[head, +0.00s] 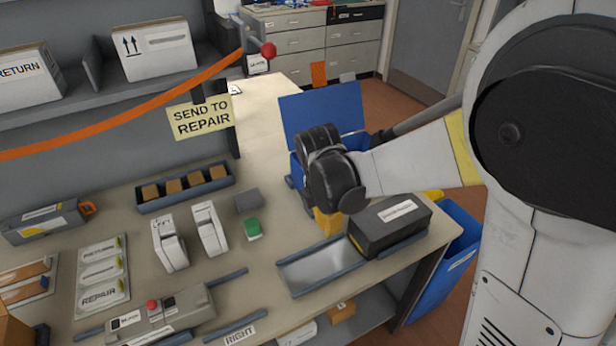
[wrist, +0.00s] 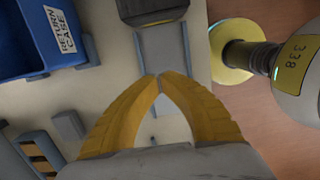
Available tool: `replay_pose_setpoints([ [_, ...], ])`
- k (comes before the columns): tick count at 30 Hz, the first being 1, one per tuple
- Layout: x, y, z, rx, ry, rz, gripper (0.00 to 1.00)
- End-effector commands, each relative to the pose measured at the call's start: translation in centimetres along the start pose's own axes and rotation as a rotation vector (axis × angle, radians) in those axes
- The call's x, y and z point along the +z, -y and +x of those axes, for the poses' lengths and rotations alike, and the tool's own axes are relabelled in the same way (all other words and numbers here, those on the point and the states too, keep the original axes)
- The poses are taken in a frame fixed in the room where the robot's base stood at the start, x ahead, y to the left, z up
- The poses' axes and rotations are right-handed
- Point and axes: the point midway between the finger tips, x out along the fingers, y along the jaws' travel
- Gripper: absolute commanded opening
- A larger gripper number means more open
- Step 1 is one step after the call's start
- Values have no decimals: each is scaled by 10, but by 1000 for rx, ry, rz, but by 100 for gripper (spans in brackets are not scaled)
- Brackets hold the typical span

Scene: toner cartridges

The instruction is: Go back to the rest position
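My gripper (wrist: 160,80) has its two yellow fingers meeting at the tips in the wrist view, with nothing between them. In the head view its yellow fingers (head: 328,222) show below my dark wrist, over the bench near the metal tray. The tray (head: 318,268) has a black cartridge box (head: 385,236) with a white label at its right end. The box also shows at the top of the wrist view (wrist: 152,12).
A blue return case (wrist: 38,32) with its lid up (head: 322,108) stands behind my wrist. White cartridges (head: 208,230), a green-topped block (head: 253,228) and a grey block (head: 248,200) stand left. A blue bin (head: 440,275) is beyond the bench's right edge.

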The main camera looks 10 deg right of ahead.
Motion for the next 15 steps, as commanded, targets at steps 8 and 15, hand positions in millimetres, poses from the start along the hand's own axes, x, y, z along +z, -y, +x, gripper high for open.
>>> replay_pose_setpoints([
  [8,5,10,-18,42,-6,134,0],
  [15,20,53,-76,219,-86,722,0],
])
